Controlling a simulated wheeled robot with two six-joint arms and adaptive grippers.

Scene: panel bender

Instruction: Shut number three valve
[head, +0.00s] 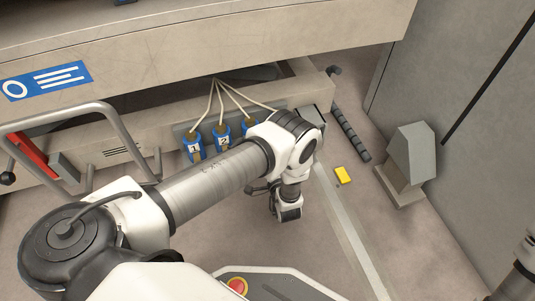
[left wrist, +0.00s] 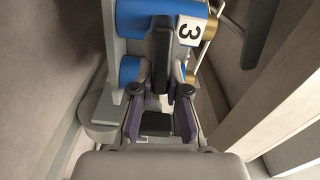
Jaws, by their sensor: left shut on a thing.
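The number three valve (left wrist: 212,12) shows in the left wrist view as a blue body with a white "3" label. Its dark lever (left wrist: 162,50) stands in front of the blue body. My left gripper (left wrist: 162,85) is shut on the lever, with one finger on each side. In the head view, valves one (head: 194,148) and two (head: 221,136) stand in a row with the third blue valve (head: 248,125), which is partly hidden by my left arm. My left gripper's fingers are hidden there. My right gripper is not in view.
Pale hoses (head: 213,97) rise from the valves. A bent grey rail (head: 70,108) and red lever (head: 28,150) are at left. A yellow block (head: 343,175), dark ribbed bar (head: 350,132) and grey pedestal (head: 405,165) are on the right floor.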

